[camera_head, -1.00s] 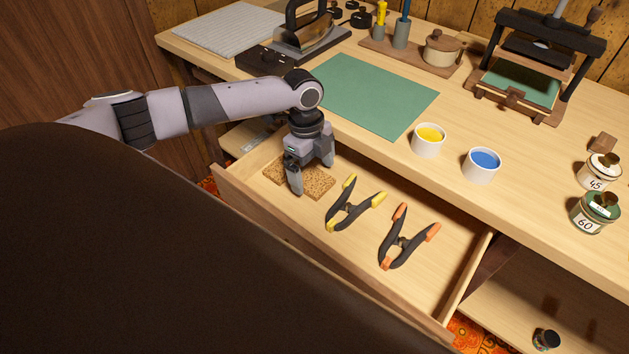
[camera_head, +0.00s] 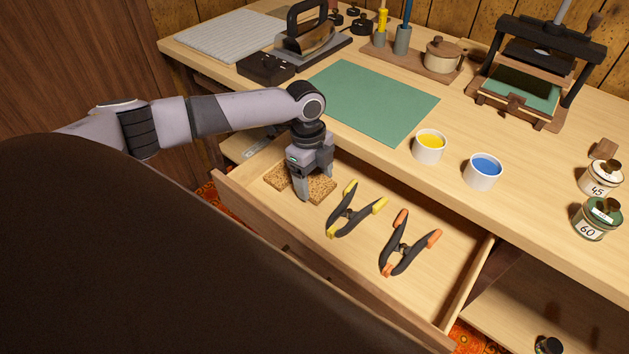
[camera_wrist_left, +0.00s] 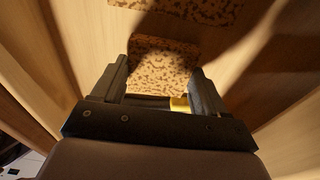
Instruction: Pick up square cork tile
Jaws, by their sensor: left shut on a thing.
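My left gripper (camera_head: 314,184) points down into the open drawer, at its left end. It is shut on a square cork tile, speckled brown, which shows between the two fingers in the left wrist view (camera_wrist_left: 163,66). A second cork patch (camera_wrist_left: 208,10) lies ahead of it there, with a strip of bare wood between. In the head view, cork shows on both sides of the near finger, at the left (camera_head: 277,179) and at the right (camera_head: 321,189); the finger hides part of it. I cannot tell whether the held tile is clear of the drawer floor. My right gripper is out of view.
A yellow-tipped clamp (camera_head: 352,212) and an orange-tipped clamp (camera_head: 405,246) lie in the drawer (camera_head: 450,262), right of the gripper. The tabletop above holds a green mat (camera_head: 372,100), a yellow paint cup (camera_head: 429,149) and a blue one (camera_head: 483,175).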

